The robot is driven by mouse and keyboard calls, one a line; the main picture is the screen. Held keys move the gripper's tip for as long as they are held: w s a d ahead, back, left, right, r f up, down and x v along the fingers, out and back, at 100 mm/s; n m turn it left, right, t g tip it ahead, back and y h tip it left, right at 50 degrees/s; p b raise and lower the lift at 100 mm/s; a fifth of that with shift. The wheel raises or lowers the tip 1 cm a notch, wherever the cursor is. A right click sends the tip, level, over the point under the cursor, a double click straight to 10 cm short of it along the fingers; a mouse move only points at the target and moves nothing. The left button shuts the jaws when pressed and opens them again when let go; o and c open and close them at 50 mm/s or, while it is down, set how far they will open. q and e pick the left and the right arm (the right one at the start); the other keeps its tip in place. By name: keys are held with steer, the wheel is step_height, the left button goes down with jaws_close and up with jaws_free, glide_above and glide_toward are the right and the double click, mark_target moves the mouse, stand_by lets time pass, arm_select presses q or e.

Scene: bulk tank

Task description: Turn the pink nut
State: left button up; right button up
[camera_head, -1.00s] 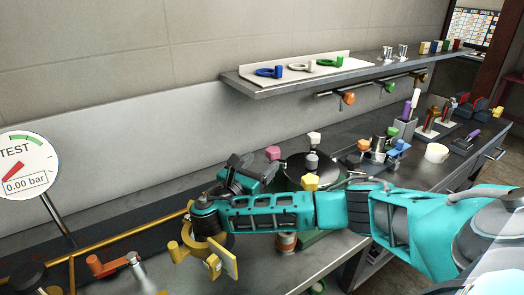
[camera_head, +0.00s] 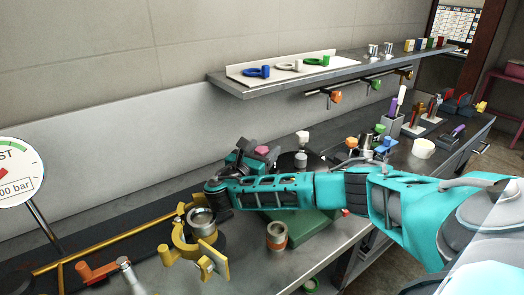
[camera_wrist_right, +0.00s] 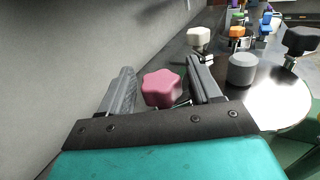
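The pink nut (camera_wrist_right: 162,89) is a star-shaped knob at the dark disc's edge. In the right wrist view it lies between the two fingers of my right gripper (camera_wrist_right: 164,82), with a gap on both sides. In the head view the pink nut (camera_head: 262,150) shows just beyond my right gripper (camera_head: 252,152), partly covered by it. The right gripper is open. Whether a finger touches the nut I cannot tell. My left gripper is not in view.
The dark disc (camera_wrist_right: 276,98) carries a white knob (camera_wrist_right: 199,38), a grey centre knob (camera_wrist_right: 242,69) and a black knob (camera_wrist_right: 300,40). A yellow clamp (camera_head: 184,240) and a copper-banded cylinder (camera_head: 277,236) stand in front. A shelf (camera_head: 330,79) runs along the wall.

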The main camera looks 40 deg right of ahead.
steer(key=c, duration=0.9)
steer(key=shift+n+t, duration=0.3)
steer(key=shift+t, duration=0.2)
steer(key=shift+y, duration=0.3)
steer(key=n+t+y, duration=0.2)
steer(key=n+t, duration=0.1)
steer(key=t, duration=0.1)
steer(key=shift+y, duration=0.3)
steer(key=n+t+y, duration=0.3)
steer(key=shift+t+y, duration=0.3)
steer(key=shift+n+y, duration=0.4)
steer(key=shift+n, duration=0.1)
steer(key=shift+t, duration=0.3)
